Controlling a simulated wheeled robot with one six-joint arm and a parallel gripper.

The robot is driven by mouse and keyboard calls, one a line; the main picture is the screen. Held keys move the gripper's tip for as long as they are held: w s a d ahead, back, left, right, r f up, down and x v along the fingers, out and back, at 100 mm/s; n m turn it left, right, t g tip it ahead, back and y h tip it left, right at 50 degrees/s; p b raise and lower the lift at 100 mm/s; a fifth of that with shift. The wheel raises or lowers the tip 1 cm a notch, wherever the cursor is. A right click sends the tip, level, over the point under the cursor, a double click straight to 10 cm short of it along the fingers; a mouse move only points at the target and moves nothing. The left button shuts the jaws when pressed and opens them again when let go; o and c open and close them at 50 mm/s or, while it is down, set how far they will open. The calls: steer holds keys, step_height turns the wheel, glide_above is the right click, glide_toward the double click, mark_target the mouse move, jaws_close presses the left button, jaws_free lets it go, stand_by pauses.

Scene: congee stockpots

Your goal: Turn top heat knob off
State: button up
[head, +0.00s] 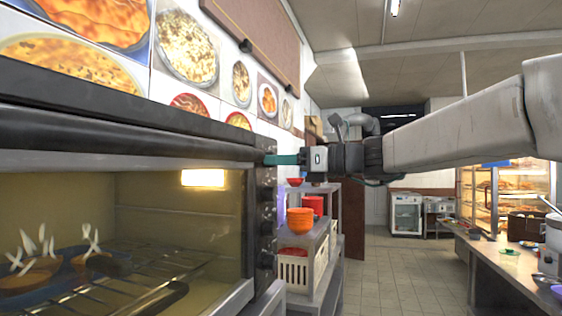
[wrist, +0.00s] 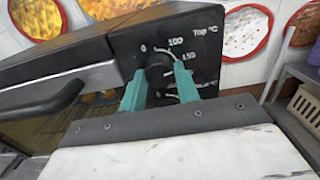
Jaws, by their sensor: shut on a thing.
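The top heat knob (wrist: 158,68) is a black round knob on the oven's dark control panel (wrist: 205,42). The panel reads "Top °C", with 0, 100 and 150 around the knob. My gripper (wrist: 159,80) has its two teal fingers on either side of the knob, shut on it. In the head view my gripper (head: 280,159) reaches the upper part of the panel from the right, and the top knob is hard to make out there. Which mark the knob points to, I cannot tell.
The oven (head: 120,140) fills the left, lit inside, with a wire rack (head: 150,275) and dishes. Lower knobs (head: 267,228) sit below my gripper. Shelves with orange bowls (head: 300,220) and a white crate (head: 294,268) stand beyond.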

steer(key=shift+n, duration=0.4)
steer(key=shift+w+n, duration=0.1)
steer(key=shift+n, duration=7.4)
steer(key=o, duration=1)
steer(key=shift+c, duration=0.2)
steer(key=shift+d, duration=0.15)
